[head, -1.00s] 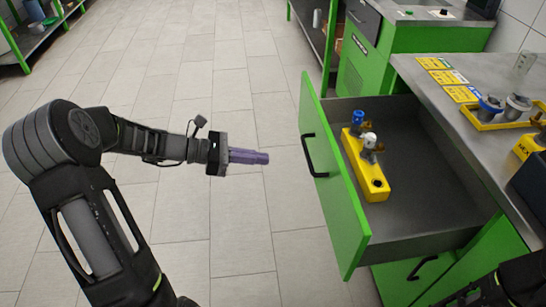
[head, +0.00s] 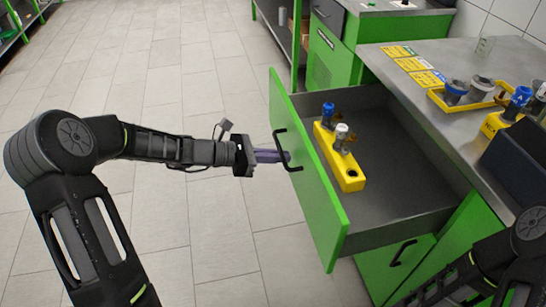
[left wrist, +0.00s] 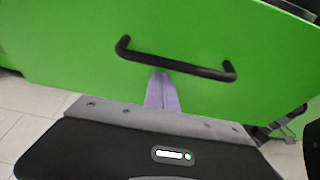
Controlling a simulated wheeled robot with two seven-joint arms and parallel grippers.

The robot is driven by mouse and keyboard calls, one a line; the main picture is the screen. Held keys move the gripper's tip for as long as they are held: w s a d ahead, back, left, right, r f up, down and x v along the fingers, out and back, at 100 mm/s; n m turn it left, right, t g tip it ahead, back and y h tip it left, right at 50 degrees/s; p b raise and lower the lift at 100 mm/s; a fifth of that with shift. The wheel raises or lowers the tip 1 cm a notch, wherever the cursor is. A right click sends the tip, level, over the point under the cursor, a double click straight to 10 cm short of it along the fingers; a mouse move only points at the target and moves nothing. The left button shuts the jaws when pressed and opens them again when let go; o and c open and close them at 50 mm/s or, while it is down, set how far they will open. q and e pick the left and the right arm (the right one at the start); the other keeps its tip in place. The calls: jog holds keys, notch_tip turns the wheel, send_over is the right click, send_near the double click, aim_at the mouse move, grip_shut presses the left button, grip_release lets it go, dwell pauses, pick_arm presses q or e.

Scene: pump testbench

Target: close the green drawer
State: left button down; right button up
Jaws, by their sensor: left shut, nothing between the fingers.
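The green drawer (head: 318,185) stands pulled out from under the grey workbench, with its black bar handle (head: 287,150) on the outer face. In the left wrist view the handle (left wrist: 175,60) crosses the green front (left wrist: 75,50). My left gripper (head: 284,157) is shut and empty, its purple fingers pointing at the drawer front by the handle. In the left wrist view the fingertips (left wrist: 162,80) are just below the handle bar; I cannot tell whether they touch the front. My right arm (head: 490,265) shows at the lower right; its gripper is out of view.
Inside the drawer lies a yellow block (head: 338,160) with a blue-topped and a white-topped fitting. The workbench top (head: 420,110) bears a yellow tray (head: 437,98) with fittings and a dark box (head: 515,160). Tiled floor (head: 170,235) is free at the left.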

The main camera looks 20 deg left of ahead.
aim_at(338, 155)
pick_arm(q)
jog(key=shift+d, duration=0.1)
jog(key=w+d, duration=0.3)
jog(key=d, duration=0.1)
jog(key=w+d, duration=0.3)
jog(key=d, duration=0.2)
jog(key=w+d+b, duration=0.1)
jog(key=w+d, duration=0.2)
jog(key=d, duration=0.2)
jog(key=shift+d, duration=0.15)
jog(key=w+d, duration=0.2)
jog(key=d, duration=0.1)
jog(key=w+d+p, duration=0.1)
jog(key=w+d, duration=0.1)
jog(key=d, duration=0.1)
jog(key=w+d, duration=0.2)
jog(key=d, duration=0.2)
jog(key=shift+w+p, duration=0.3)
jog(key=shift+w+d, duration=0.1)
jog(key=shift+d, duration=0.1)
jog(key=shift+r, duration=0.15)
jog(key=shift+d+r, duration=0.1)
